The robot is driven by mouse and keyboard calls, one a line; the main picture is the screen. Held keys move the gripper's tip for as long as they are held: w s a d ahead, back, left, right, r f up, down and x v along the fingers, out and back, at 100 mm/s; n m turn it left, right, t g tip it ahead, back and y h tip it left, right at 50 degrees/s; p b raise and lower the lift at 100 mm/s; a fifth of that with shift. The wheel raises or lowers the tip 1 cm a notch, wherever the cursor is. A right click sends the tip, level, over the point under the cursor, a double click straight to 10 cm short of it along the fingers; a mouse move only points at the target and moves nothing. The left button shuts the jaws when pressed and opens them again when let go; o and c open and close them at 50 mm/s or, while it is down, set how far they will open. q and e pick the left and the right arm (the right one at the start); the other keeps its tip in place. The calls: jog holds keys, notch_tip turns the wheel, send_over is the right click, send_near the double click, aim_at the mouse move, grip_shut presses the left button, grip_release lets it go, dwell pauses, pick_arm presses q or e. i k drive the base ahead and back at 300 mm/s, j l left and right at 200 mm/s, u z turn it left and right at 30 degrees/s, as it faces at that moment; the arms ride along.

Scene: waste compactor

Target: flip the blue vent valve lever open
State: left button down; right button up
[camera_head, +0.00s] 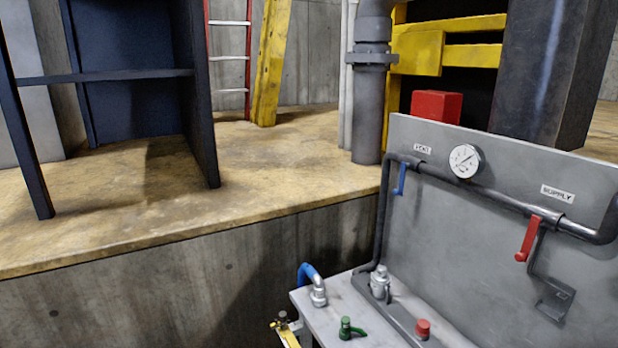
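The blue vent valve lever (400,179) hangs down from the dark pipe at the left end of the grey panel (470,225). A small white label (422,149) sits just right of and above it, its text too small to read surely. A red lever (528,239) hangs at a slant from the same pipe further right, below a label that reads SUPPLY (557,193). Neither of my grippers shows in the head view, so their distance to the lever cannot be seen.
A round gauge (464,161) sits between the levers. A red box (436,106) is behind the panel. A concrete platform edge lies to the left.

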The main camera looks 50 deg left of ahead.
aim_at(399, 191)
jog(key=j+u, duration=0.1)
jog(key=u, duration=0.9)
